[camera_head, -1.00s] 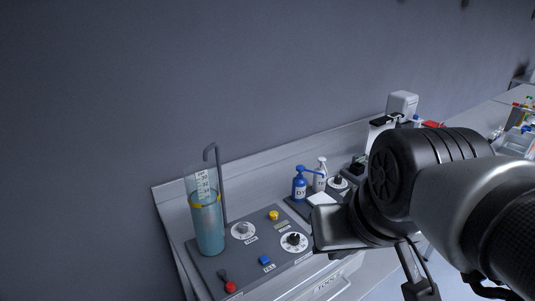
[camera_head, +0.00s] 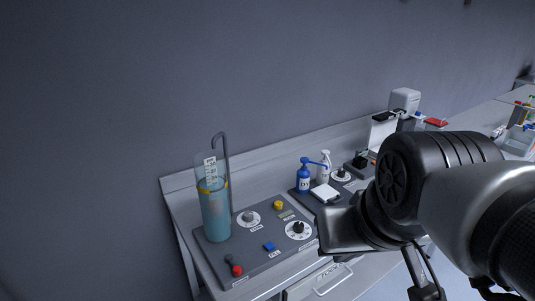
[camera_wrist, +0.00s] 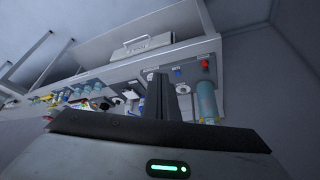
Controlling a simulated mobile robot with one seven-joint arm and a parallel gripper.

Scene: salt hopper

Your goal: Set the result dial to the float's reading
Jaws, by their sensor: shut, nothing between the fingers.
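A clear cylinder (camera_head: 215,215) of blue-green liquid stands on a grey panel (camera_head: 212,262). A float with a white scale stem (camera_head: 210,172) rises from it above a yellow ring; its numbers are too small to read surely. Two white dials sit on the panel: one with a grey knob (camera_head: 248,218) beside the cylinder, one with a black knob (camera_head: 298,230) at the front right. Their labels are unreadable, so I cannot tell which is the result dial. In the wrist view my gripper (camera_wrist: 170,80) is shut and empty, apart from the panel and the cylinder (camera_wrist: 207,98).
A bent grey pipe (camera_head: 226,160) stands behind the cylinder. To the right are a blue pump bottle (camera_head: 304,175), a white bottle (camera_head: 324,166) and another dial (camera_head: 341,174).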

